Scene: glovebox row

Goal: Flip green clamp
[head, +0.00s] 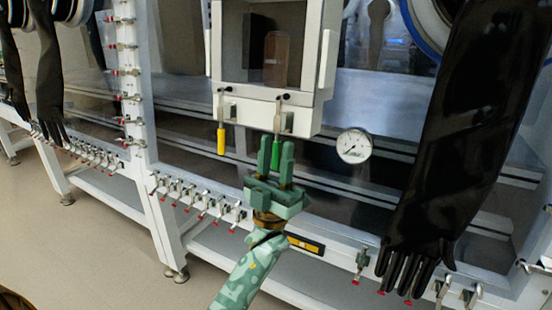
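The green clamp (277,149) hangs with its handle pointing down below the right side of the small window box. My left gripper (276,158) comes up from below, with one finger on each side of the green handle. The handle's lower end is between the fingers. I cannot tell whether the fingers touch it or stand just apart from it. My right gripper is not in view.
A yellow-handled clamp (221,141) hangs to the left under the same window box (262,108). A round gauge (354,146) is to the right. A long black glove (460,150) hangs at the right. Several small red-tipped latches line the lower frame.

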